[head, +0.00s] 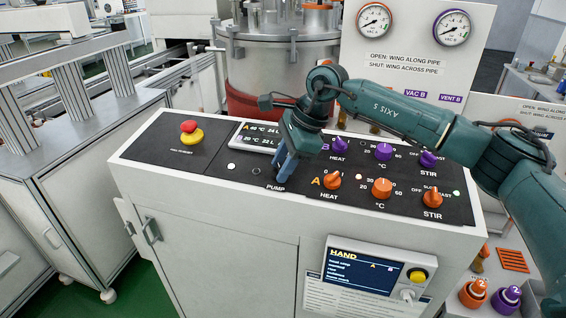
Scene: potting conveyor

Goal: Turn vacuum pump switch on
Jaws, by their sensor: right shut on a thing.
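The black control panel (215,185) lies on top of the white cabinet. Its PUMP label (276,188) shows just in front of my right gripper (281,172). My right gripper points down at the panel with its blue fingers shut on the pump switch. The fingers hide the switch, so I cannot tell its position. A dark round indicator (256,171) sits left of the fingers, and a pale lit lamp (232,166) is farther left. My left gripper is not in view.
Close right of the fingers is the orange heat knob (332,180); an orange temperature knob (382,188) and orange stir knob (432,198) follow. The red emergency stop (189,127) is at the left. The panel's left part is clear.

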